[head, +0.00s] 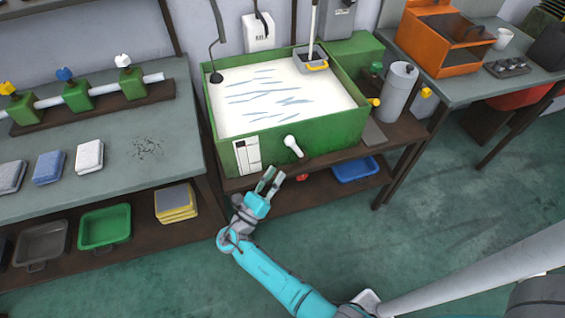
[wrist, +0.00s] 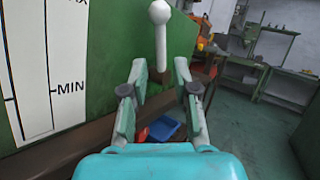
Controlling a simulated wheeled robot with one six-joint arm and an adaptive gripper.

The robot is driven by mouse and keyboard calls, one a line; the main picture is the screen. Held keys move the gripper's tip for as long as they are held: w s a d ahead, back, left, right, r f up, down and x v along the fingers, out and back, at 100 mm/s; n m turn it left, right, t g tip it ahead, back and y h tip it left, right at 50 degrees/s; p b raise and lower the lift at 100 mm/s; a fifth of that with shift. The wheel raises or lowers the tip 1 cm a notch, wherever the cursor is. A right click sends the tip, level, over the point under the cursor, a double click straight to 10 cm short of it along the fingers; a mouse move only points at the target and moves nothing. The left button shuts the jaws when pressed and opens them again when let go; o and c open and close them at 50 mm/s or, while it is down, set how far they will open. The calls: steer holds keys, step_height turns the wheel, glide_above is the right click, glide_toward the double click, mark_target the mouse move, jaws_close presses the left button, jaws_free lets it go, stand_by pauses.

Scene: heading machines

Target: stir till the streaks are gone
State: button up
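A green tank (head: 310,130) on the bench holds a pale, whitish liquid (head: 280,93) with several blue-grey streaks across its surface. A white knob-ended lever (head: 292,146) sticks out of the tank's front wall. In the wrist view the lever (wrist: 160,35) stands ahead, its knob at the top, beyond my fingers. My gripper (head: 271,177) is open and empty, just below and left of the lever in the head view. In the wrist view my gripper (wrist: 158,80) has its two fingers apart, with the lever's lower end seen between them. I cannot tell whether they touch.
A white level gauge (head: 246,156) is on the tank front, marked MIN in the wrist view (wrist: 40,75). A grey basket with a yellow handle (head: 315,66) sits at the tank's back right. A grey cylinder (head: 399,92) stands right of the tank. A blue tray (head: 356,168) lies below.

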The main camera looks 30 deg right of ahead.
steer(key=shift+v, duration=1.05)
step_height(320, 180, up, 5)
steer(key=m+g+y, duration=0.1)
steer(key=g+y, duration=0.2)
steer(key=y, duration=0.1)
glide_above(289, 149)
steer(key=s+a, duration=0.3)
steer(key=s, duration=0.1)
steer(key=shift+w+d+r, duration=0.2)
steer(key=shift+w+r, duration=0.05)
jaws_close()
